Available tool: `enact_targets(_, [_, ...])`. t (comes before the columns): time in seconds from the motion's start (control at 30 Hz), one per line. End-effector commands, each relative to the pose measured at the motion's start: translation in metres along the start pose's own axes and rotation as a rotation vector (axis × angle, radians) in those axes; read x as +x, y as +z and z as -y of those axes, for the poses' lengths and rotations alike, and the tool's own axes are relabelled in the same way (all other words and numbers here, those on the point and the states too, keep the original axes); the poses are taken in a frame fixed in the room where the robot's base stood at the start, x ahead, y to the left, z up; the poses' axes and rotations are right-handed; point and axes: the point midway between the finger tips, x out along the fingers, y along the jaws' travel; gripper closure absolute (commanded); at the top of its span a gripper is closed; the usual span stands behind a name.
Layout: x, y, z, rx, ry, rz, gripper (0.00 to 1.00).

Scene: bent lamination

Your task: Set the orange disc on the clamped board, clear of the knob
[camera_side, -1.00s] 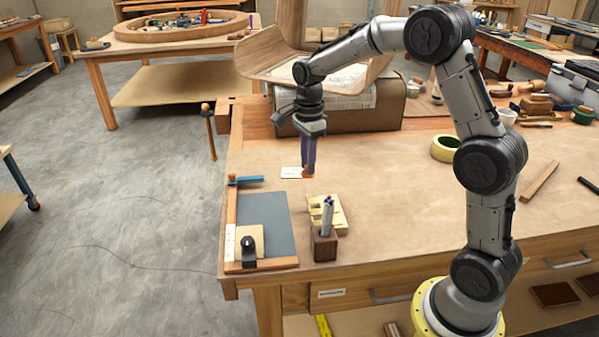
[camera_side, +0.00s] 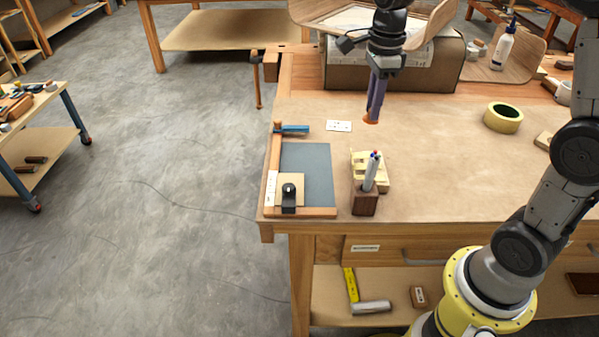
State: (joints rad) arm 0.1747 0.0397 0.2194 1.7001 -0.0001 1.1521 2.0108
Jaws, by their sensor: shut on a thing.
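My gripper (camera_side: 373,113) has long purple fingers pointing down, shut on the orange disc (camera_side: 371,121). The disc is at the fingertips, right of a small white card; its height over the bench is hard to judge. The clamped board (camera_side: 297,180) is a small tan square at the front left of the bench. A black clamp with a round knob (camera_side: 289,189) covers its front middle. The board lies on a grey panel edged with wooden strips. My gripper is behind and to the right of the board, well apart from it.
A wooden holder with pens (camera_side: 365,200) and a pale slotted block (camera_side: 371,168) stand right of the grey panel (camera_side: 318,170). A blue clamp (camera_side: 291,130) sits at the panel's back left. A yellow-green tape roll (camera_side: 503,117) lies right. The middle bench is clear.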

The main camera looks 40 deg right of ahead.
Motion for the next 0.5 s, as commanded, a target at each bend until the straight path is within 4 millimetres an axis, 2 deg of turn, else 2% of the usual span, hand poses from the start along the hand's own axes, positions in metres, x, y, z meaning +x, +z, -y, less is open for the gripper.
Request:
enact_targets(0.03, [0.000,0.019,0.005,0.009,-0.001,0.002,1.00])
enact_targets(0.13, [0.001,0.057,0.009,0.023,-0.002,0.006,1.00])
enact_targets(0.3, [0.010,0.124,0.002,-0.015,0.004,0.007,1.00])
enact_targets(0.4, [0.018,0.154,-0.008,-0.066,0.011,0.003,1.00])
enact_targets(0.5, [0.025,0.171,-0.018,-0.111,0.020,-0.004,1.00])
